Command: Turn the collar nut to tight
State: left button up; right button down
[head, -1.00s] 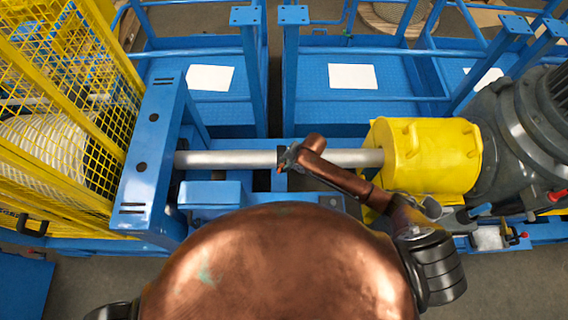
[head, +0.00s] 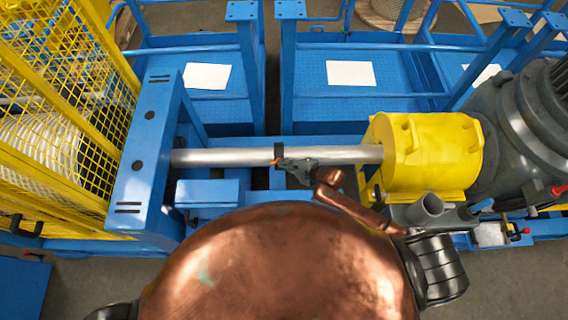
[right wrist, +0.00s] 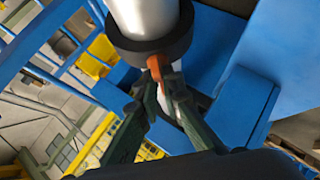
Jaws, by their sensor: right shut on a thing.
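The collar nut (head: 279,150) is a dark ring around the long grey shaft (head: 225,157). It also shows large at the top of the right wrist view (right wrist: 150,45), with an orange tab (right wrist: 157,68) sticking out of it. My right gripper (head: 281,162) reaches the nut from the near right side, just below the shaft. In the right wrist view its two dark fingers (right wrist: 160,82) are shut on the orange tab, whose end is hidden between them. No mark for tight can be made out. My left gripper is not in view.
A blue upright frame (head: 148,150) stands at the shaft's left end, and a yellow housing (head: 430,150) with a dark grey motor at its right end. Yellow mesh guarding (head: 60,100) is at far left. Blue frame parts (head: 207,193) lie close below the shaft.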

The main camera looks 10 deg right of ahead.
jog(key=shift+s+f+m+t+b, duration=0.2)
jog(key=shift+m+t, duration=0.2)
jog(key=shift+m, duration=0.2)
jog(key=shift+s+f+m+t+b, duration=0.1)
jog(key=shift+f+m+t, duration=0.1)
jog(key=shift+m+t, duration=0.3)
jog(key=shift+f, duration=0.1)
jog(key=c, duration=2.3)
grip_release()
jog(key=shift+c, duration=0.2)
jog(key=o, duration=0.4)
jog(key=shift+w, duration=0.1)
jog(key=shift+r, duration=0.2)
jog(key=shift+r, duration=0.1)
jog(key=v, duration=1.2)
